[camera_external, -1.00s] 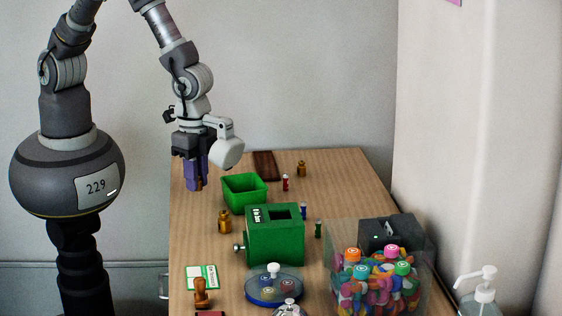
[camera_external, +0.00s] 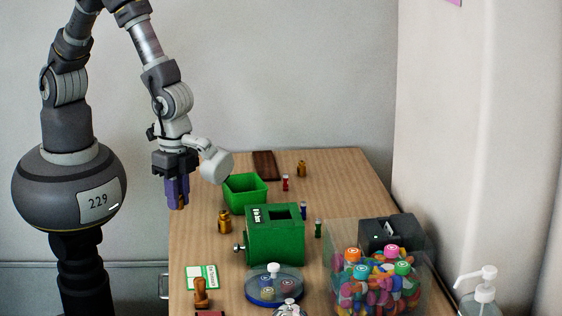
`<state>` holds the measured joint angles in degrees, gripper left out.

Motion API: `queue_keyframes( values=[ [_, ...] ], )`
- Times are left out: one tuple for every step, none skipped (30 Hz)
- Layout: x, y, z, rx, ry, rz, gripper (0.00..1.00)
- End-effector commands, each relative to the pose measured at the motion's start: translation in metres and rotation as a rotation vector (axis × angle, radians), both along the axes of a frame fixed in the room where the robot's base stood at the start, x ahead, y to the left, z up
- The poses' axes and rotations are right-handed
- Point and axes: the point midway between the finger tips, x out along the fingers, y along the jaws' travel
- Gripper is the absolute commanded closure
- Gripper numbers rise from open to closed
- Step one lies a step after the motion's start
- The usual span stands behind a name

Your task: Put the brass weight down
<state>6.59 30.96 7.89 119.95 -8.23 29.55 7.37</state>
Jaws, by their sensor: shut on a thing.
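My gripper (camera_external: 178,197), with purple fingers pointing down, is over the table's left edge area, left of the green open box. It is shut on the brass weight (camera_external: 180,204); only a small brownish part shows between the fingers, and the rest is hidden. I cannot tell how high it is above the table. Another brass weight (camera_external: 224,222) stands upright on the table, in front of the green open box. A further brass weight (camera_external: 301,169) stands at the back right.
A green open box (camera_external: 245,188) and a green machine (camera_external: 275,235) stand mid-table. A dark brown slab (camera_external: 265,165) lies at the back. A clear bin (camera_external: 375,280) of colourful pieces, a blue-based round dish (camera_external: 273,287) and a stamp (camera_external: 201,292) are in front. Bare wood lies left of the machine.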

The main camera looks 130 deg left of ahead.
Motion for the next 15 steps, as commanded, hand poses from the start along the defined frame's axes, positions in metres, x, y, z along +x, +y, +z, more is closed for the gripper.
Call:
queue_keyframes(
  values=[
    [0.000, 0.001, 0.000, 0.000, 0.000, 0.002, 1.00],
    [0.001, 0.002, 0.000, 0.000, 0.000, 0.004, 1.00],
    [0.002, 0.006, -0.001, 0.000, 0.000, 0.011, 1.00],
    [0.004, 0.011, -0.002, 0.000, -0.001, 0.020, 1.00],
    [0.006, 0.018, -0.003, 0.001, -0.001, 0.032, 1.00],
    [0.008, 0.028, -0.005, 0.001, 0.000, 0.051, 1.00],
    [0.010, 0.039, -0.008, 0.001, 0.000, 0.069, 1.00],
    [0.013, 0.051, -0.009, 0.001, -0.001, 0.088, 1.00],
    [0.016, 0.069, -0.013, 0.001, 0.000, 0.118, 1.00],
    [0.018, 0.085, -0.016, 0.001, 0.001, 0.143, 1.00],
    [0.019, 0.101, -0.018, 0.001, 0.001, 0.169, 1.00],
    [0.019, 0.124, -0.022, 0.001, 0.001, 0.204, 1.00],
    [0.019, 0.141, -0.025, 0.002, 0.000, 0.231, 1.00],
    [0.018, 0.158, -0.028, 0.001, 0.001, 0.256, 1.00],
    [0.016, 0.181, -0.032, 0.001, 0.001, 0.289, 1.00]
  ],
)
